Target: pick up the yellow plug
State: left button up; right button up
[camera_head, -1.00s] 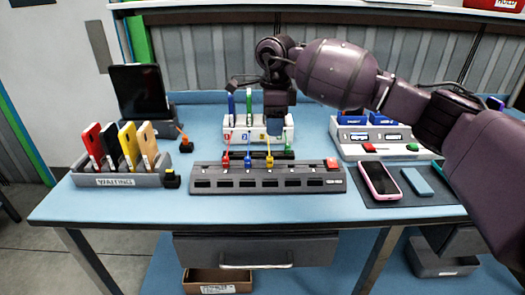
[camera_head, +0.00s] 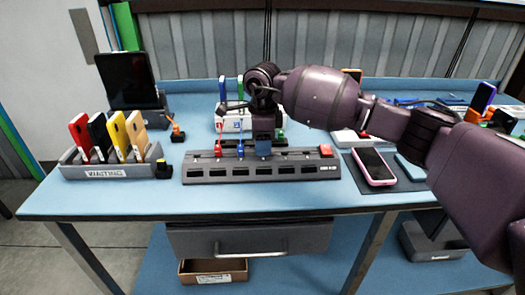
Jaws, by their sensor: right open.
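The grey power strip (camera_head: 208,172) lies in the middle of the blue table. A red plug (camera_head: 218,150) and a blue plug (camera_head: 240,149) stand in its left part. My right gripper (camera_head: 263,150) points down over the strip, just right of the blue plug, and is open. The yellow plug is hidden behind this gripper, so I cannot tell whether the fingers are around it or touch it. My left gripper is not in view.
A grey rack (camera_head: 104,172) with several phones stands at the left, near a dark tablet (camera_head: 127,80). A pink-edged phone (camera_head: 374,165) lies on a dark mat right of the strip. The table's front strip is clear.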

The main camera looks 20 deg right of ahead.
jog(key=shift+f, duration=0.85)
grip_shut()
notch_tip(320, 180, up, 20)
jog(key=p, duration=0.1)
jog(key=shift+p, duration=0.3)
jog(key=shift+r, duration=0.15)
jog(key=shift+r, duration=0.2)
jog(key=shift+r, duration=0.45)
jog(key=shift+r+p, duration=0.1)
jog(key=shift+p, duration=0.2)
dwell(0.3)
